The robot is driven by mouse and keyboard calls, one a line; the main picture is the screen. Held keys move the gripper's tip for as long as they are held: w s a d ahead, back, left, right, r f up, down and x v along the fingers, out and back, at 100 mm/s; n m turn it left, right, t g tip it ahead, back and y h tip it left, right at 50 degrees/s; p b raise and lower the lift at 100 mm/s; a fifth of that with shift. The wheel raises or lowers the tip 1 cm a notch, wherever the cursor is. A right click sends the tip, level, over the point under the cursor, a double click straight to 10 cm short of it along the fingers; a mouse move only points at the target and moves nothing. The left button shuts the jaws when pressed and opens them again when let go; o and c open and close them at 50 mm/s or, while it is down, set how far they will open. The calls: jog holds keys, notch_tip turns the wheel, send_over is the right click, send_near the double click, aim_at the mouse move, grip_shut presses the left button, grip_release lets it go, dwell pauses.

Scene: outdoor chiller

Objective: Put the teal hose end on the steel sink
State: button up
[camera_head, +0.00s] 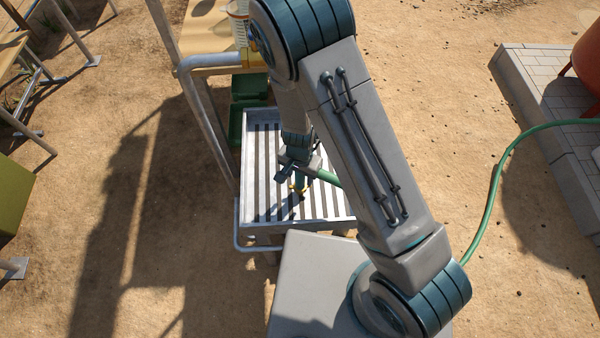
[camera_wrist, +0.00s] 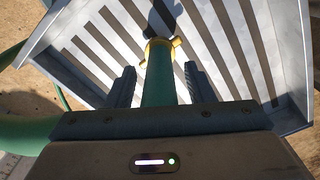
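The steel sink (camera_head: 248,205) is a shallow slatted metal basin below my arm; its slats and rim (camera_wrist: 45,52) fill much of the wrist view. The teal hose end (camera_wrist: 158,78) is a green tube with a brass-yellow fitting (camera_wrist: 159,47), over the slats. The fitting also shows in the head view (camera_head: 298,187). Whether it touches the slats is hard to tell. My gripper (camera_wrist: 160,84) is over the sink, its two dark fingers on either side of the hose with a visible gap on each side. In the head view my gripper (camera_head: 300,172) is partly hidden.
A green hose (camera_head: 492,195) curves from behind my arm toward a paved ledge (camera_head: 550,110) with an orange vessel (camera_head: 588,60) at right. Metal posts and pipe (camera_head: 190,90) stand left of the sink. A green crate (camera_head: 248,90) lies behind it. Sandy ground is open at left.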

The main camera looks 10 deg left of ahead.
notch_tip(320, 180, up, 12)
jog(key=shift+r+p, duration=0.1)
jog(key=shift+p, duration=0.7)
jog(key=d+r+n+y, duration=0.2)
jog(key=d+r, duration=0.8)
jog(key=r, duration=0.6)
jog(key=s+d+r+t+h, duration=0.1)
jog(key=s+d+r+t, duration=0.1)
jog(key=s+d+r, duration=0.2)
jog(key=s+d+r+n+t+h, duration=0.1)
jog(key=s+d+r, duration=0.3)
jog(key=d, duration=0.4)
jog(key=shift+d+r+t, duration=0.3)
jog(key=shift+r+t, duration=0.1)
jog(key=shift+r, duration=0.35)
jog(key=shift+c, duration=0.2)
